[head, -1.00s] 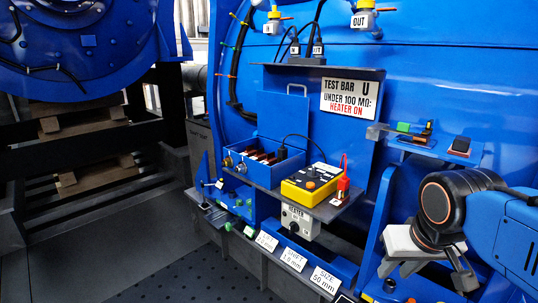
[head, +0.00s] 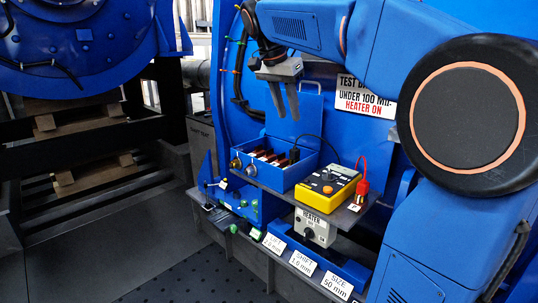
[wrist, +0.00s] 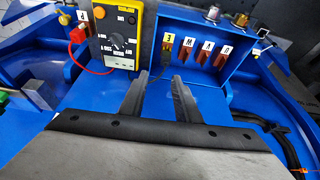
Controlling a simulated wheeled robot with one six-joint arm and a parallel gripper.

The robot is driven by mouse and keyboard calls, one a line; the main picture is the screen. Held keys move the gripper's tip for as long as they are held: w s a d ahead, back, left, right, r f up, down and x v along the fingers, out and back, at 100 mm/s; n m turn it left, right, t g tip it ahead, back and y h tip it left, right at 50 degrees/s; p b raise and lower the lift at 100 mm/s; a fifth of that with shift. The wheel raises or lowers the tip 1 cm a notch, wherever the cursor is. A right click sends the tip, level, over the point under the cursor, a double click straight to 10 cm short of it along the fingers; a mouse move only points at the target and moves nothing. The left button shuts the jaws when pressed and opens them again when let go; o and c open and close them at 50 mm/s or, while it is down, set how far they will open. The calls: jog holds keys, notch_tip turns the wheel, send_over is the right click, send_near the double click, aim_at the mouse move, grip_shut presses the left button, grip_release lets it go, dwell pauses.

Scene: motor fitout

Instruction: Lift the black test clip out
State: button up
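The black test clip (head: 293,152) sits at the right end of the row of bars in the blue terminal box (head: 303,175), with a black lead running to the yellow meter (head: 326,182). In the wrist view the black clip (wrist: 166,65) is at the bar labelled E, beyond my fingertips. My gripper (head: 289,116) hangs above the box with fingers pointing down. It is open and empty; the gap between the fingers (wrist: 159,84) shows in the wrist view. The clip's lower part is hidden in the box.
Copper-coloured bars (wrist: 190,60) labelled W, V and U stand beside the clip. A red clip (head: 363,187) stands right of the meter. The box's raised blue lid (head: 312,112) is behind my gripper. A heater switch box (head: 315,228) is below the shelf.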

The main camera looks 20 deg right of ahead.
aim_at(294, 147)
jog(key=x, duration=0.5)
jog(key=w+x, duration=0.1)
jog(key=x, duration=1)
jog(key=shift+w+f, duration=0.25)
jog(key=shift+w, duration=0.1)
grip_shut()
